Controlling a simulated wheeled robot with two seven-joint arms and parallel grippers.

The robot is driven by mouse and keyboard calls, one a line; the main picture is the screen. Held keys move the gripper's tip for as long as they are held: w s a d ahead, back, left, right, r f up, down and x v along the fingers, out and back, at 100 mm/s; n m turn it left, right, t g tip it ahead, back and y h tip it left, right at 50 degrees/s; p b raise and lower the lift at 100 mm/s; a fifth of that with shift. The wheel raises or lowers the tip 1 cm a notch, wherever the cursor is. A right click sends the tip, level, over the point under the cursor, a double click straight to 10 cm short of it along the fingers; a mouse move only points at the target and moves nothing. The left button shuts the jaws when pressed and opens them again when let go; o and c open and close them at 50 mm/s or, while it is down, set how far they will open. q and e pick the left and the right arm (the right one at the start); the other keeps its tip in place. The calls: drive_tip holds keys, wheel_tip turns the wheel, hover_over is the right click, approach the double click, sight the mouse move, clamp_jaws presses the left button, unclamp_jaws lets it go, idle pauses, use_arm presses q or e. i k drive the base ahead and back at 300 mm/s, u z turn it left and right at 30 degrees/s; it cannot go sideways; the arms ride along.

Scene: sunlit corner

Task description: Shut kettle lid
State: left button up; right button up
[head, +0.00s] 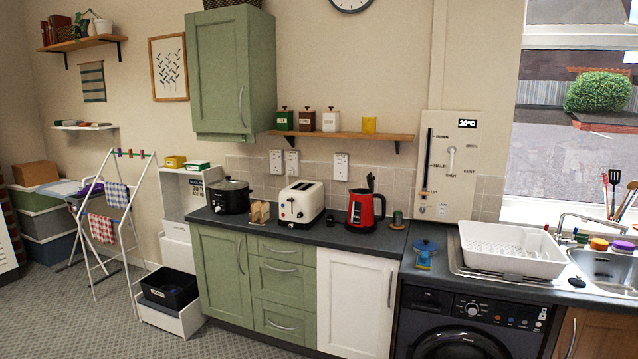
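A red kettle (362,213) with black trim stands on the dark countertop (345,239), to the right of the cream toaster. A black lid (371,182) stands up above the kettle's top, so it looks raised open. The kettle's handle side is dark and small in this view. Neither of my grippers shows in the head view.
The cream toaster (302,202) and a black slow cooker (230,195) stand left of the kettle. A small pot (398,218) is on its right. A wooden shelf (345,135) with canisters hangs above.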

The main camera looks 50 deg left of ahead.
sight(370, 178)
drive_tip(key=u, duration=1.3)
drive_tip(key=i, duration=1.7)
drive_tip(key=u, duration=0.15)
